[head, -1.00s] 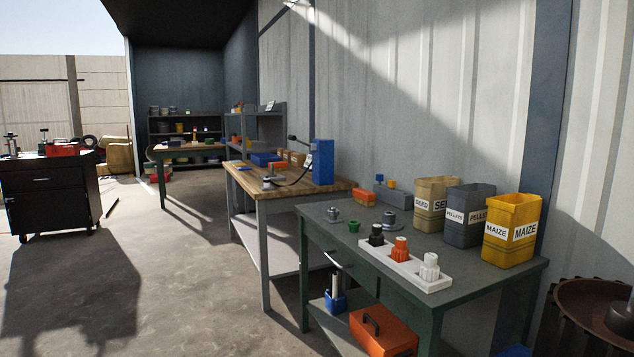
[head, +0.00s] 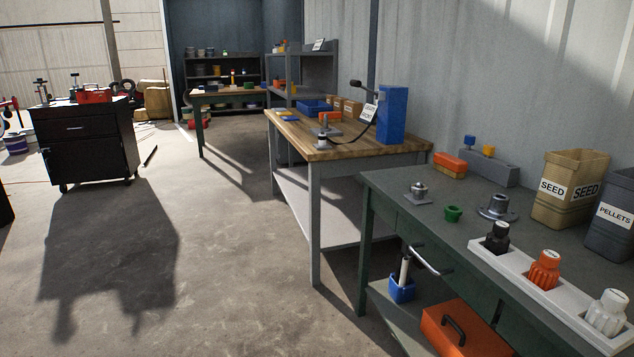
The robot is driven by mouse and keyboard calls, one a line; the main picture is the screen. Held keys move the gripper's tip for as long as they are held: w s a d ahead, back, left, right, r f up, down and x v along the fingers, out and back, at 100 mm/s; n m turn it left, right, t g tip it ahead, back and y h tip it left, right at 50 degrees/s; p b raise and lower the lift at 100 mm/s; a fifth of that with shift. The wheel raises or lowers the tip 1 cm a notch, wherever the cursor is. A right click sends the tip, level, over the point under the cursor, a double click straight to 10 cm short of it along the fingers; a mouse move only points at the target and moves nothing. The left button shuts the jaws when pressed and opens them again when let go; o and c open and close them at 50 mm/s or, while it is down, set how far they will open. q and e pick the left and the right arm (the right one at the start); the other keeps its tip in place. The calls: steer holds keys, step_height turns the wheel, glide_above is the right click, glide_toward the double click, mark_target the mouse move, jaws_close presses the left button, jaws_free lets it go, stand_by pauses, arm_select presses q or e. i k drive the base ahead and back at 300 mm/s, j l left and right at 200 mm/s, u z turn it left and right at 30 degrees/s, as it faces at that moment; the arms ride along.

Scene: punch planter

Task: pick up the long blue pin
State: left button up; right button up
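A blue-topped piece, perhaps the long blue pin (head: 469,142), stands upright in a grey block (head: 492,170) at the back of the green workbench (head: 420,222), near the wall. Only its top shows above the block, so its length is hidden. A shorter yellow-topped piece (head: 488,150) stands beside it to the right. Neither of my grippers is in view.
An orange box (head: 450,164) lies left of the block. Flanged grey parts (head: 497,207) and a green ring (head: 453,213) stand in front. A white tray (head: 520,270) holds several bottles.

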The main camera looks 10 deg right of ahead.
mark_target(469, 140)
steer(key=i, duration=2.55)
steer(key=i+z, duration=0.2)
steer(key=z, duration=0.25)
steer(key=i+j+z, duration=0.1)
steer(key=z, duration=0.35)
steer(key=i+j+z, duration=0.15)
steer(key=z, duration=0.3)
steer(key=i+j+z, duration=0.2)
steer(key=z, duration=0.25)
